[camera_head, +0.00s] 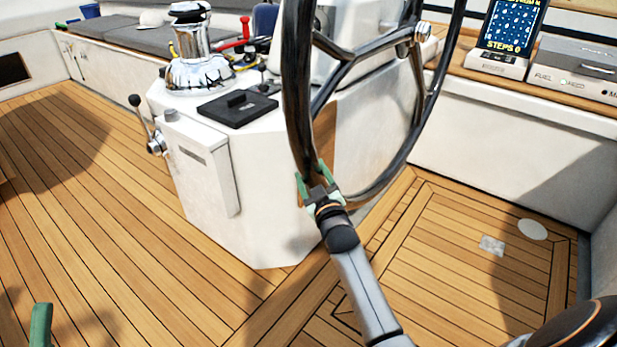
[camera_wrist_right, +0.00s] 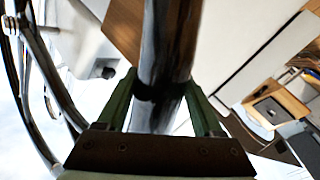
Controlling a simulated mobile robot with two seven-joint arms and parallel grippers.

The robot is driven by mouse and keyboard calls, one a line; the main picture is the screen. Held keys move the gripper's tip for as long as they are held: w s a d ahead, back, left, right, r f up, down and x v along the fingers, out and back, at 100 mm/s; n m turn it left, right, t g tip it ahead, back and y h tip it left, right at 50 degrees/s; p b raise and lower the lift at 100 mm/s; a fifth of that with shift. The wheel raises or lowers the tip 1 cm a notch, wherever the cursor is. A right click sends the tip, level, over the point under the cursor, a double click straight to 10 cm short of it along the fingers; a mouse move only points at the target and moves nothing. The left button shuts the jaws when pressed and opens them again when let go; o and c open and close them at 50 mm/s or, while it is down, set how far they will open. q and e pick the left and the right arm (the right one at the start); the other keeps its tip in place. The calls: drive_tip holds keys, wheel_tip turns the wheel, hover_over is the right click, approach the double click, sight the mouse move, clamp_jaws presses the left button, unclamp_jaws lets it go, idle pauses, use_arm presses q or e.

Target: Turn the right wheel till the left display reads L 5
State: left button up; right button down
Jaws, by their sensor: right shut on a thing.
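The right wheel (camera_head: 297,90) is a large dark, glossy steering wheel standing upright in the middle of the head view, its top cut off. My right gripper (camera_head: 317,188) is shut on the lower near part of its rim, with green fingers on both sides. In the right wrist view the rim (camera_wrist_right: 168,40) runs between the fingers of this gripper (camera_wrist_right: 160,92). A green fingertip of my left gripper (camera_head: 41,325) shows at the bottom left, away from the wheel; its opening is not visible. I cannot see a display reading L.
A white console (camera_head: 255,190) stands behind the wheel, with a side lever (camera_head: 142,118) and a chrome winch (camera_head: 195,50). A screen (camera_head: 512,22) reading STEPS 0 and a grey FUEL box (camera_head: 575,70) sit at the upper right. The plank floor (camera_head: 95,185) at left is clear.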

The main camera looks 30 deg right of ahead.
drive_tip(key=shift+w+d+f+n+b, duration=0.2)
drive_tip(key=shift+f+b, duration=0.2)
drive_tip(key=shift+f, duration=0.3)
drive_tip(key=shift+w+d+f+n+b, duration=0.1)
drive_tip(key=shift+d+f+b, duration=0.1)
drive_tip(key=shift+f+b, duration=0.35)
use_arm(q)
drive_tip(key=f, duration=0.2)
drive_tip(key=shift+w+d+f, duration=0.1)
drive_tip(key=shift+d+f, duration=0.15)
drive_tip(key=shift+f, duration=0.1)
use_arm(e)
drive_tip(key=shift+c, duration=0.5)
unclamp_jaws()
use_arm(q)
drive_tip(key=shift+a+r, duration=0.1)
use_arm(e)
drive_tip(key=shift+s, duration=0.15)
